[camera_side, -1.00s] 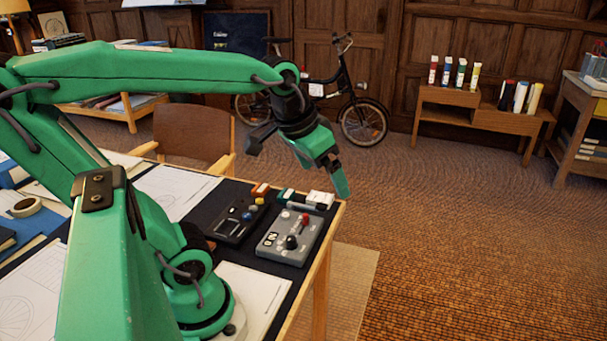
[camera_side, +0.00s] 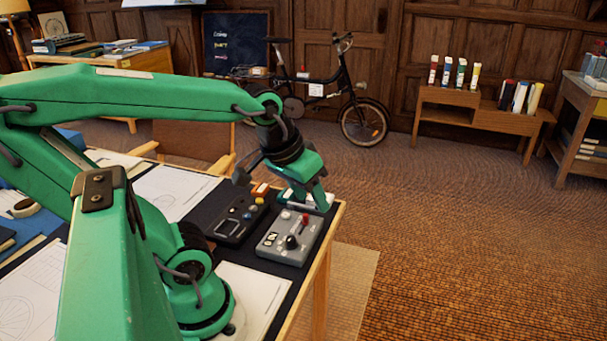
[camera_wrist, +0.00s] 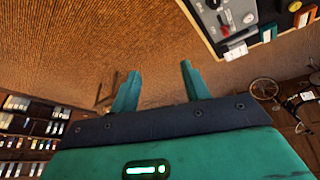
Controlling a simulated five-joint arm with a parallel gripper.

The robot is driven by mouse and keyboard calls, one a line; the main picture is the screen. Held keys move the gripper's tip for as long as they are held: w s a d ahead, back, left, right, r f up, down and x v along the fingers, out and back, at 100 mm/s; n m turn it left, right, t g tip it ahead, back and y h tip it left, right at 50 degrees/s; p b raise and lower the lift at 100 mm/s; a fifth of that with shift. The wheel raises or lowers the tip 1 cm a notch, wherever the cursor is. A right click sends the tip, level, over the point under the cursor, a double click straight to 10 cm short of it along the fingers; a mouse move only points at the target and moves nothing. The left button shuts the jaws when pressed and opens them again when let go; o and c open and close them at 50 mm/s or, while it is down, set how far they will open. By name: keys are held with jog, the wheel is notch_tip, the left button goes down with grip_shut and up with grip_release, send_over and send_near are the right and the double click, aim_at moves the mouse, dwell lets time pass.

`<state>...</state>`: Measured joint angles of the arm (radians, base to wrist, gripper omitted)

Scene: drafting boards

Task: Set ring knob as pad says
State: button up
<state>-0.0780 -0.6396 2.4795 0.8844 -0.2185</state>
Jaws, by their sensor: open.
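A grey control box (camera_side: 268,250) lies on the dark desk mat. It carries a black knob (camera_side: 291,242), a red-topped lever (camera_side: 305,219) and small pale parts. A darker panel (camera_side: 226,230) beside it has a blue knob (camera_side: 246,215) and other small controls. I cannot tell which control is the ring knob, and I cannot make out a readable pad. My gripper (camera_side: 312,200) is open and empty, above the far end of the grey box, apart from the knobs. In the wrist view its fingers (camera_wrist: 158,72) are spread, and the grey box (camera_wrist: 212,22) shows at the top right.
Small orange, green and white blocks lie behind the boxes, partly hidden by my gripper. Paper drawings (camera_side: 172,192) lie on the desk. A wooden chair (camera_side: 190,145) stands behind it. A dark board (camera_side: 222,60) with unreadable coloured writing leans at the back. Floor right of the desk is clear.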

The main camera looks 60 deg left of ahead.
jog(key=w+a+f+n+g, duration=0.25)
jog(key=a+f+n, duration=0.3)
jog(key=n, duration=0.35)
jog(key=n+g, duration=0.2)
jog(key=n, duration=0.8)
send_over(291, 238)
jog(key=shift+f, duration=3.35)
jog(key=shift+f, duration=0.1)
jog(key=shift+d+f, duration=0.1)
jog(key=shift+f, duration=3.7)
jog(key=c, duration=1)
